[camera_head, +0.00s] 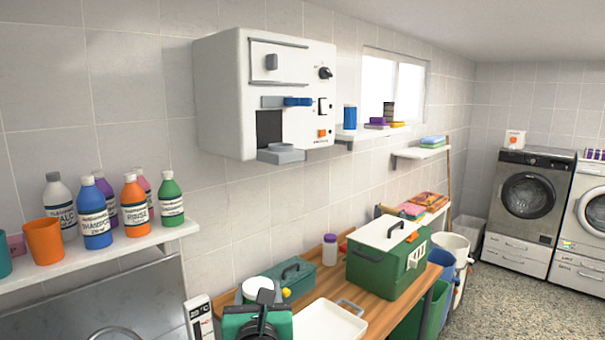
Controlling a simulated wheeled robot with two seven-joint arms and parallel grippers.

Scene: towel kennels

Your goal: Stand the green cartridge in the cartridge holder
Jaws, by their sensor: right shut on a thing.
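My right gripper (263,317) is the dark shape low in the middle of the view, close to the camera. It is shut on a green thing (234,326), which I take to be the green cartridge. The gripper covers the middle of it, and the bottom edge of the picture cuts it off. I cannot pick out the cartridge holder for sure. A blue cylinder (350,118) stands upright on the window ledge, right of the white wall machine (222,95). My left gripper is not in view.
The wooden counter (385,318) bears a green box with a white lid (385,274), a green toolbox (292,278), a white tray (328,322) and a purple-capped jar (330,250). Several bottles stand on the left shelf (100,262). Bins stand right of the counter.

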